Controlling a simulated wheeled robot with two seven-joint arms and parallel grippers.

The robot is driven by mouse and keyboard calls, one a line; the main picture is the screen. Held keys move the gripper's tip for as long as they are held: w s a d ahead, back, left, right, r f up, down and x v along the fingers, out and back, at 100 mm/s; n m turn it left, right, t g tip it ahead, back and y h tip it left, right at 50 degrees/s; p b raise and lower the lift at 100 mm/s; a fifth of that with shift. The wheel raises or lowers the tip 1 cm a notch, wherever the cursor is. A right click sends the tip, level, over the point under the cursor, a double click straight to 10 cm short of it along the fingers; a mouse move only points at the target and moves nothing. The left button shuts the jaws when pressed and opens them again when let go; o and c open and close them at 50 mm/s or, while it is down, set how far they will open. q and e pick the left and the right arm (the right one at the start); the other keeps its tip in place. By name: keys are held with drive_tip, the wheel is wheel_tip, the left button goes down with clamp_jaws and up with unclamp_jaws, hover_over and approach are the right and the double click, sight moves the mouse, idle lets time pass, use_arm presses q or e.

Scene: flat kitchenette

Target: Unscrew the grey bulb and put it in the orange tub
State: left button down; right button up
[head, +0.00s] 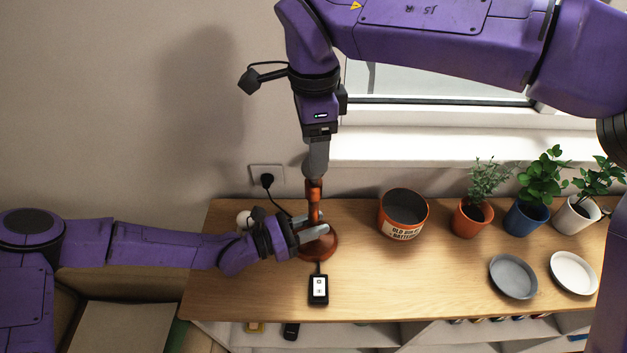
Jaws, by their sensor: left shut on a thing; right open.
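The orange lamp (326,250) stands on the wooden counter, with a round base and an upright stem. My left gripper (316,234) is shut on the lamp, its fingers at the lower stem just above the base. My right gripper (316,168) points straight down over the lamp's top, with its fingertips at the socket; it is open.
A black switch box (318,289) lies in front of the lamp. A white round thing (243,218) is partly behind my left wrist. Potted plants (473,217) stand at the right, behind a grey plate (513,276) and a white plate (573,272). The counter before the tub is clear.

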sight(314, 177)
drive_tip(key=m, duration=1.8)
drive_tip(key=shift+m, duration=0.3)
drive_tip(key=m, duration=0.9)
drive_tip(key=shift+f, duration=0.1)
drive_tip(key=m, duration=0.5)
drive_tip(key=shift+m, duration=0.3)
drive_tip(key=m, duration=0.4)
drive_tip(key=shift+m, duration=0.3)
drive_tip(key=shift+f, duration=0.25)
wheel_tip(314, 177, down, 8)
drive_tip(key=shift+r, duration=0.25)
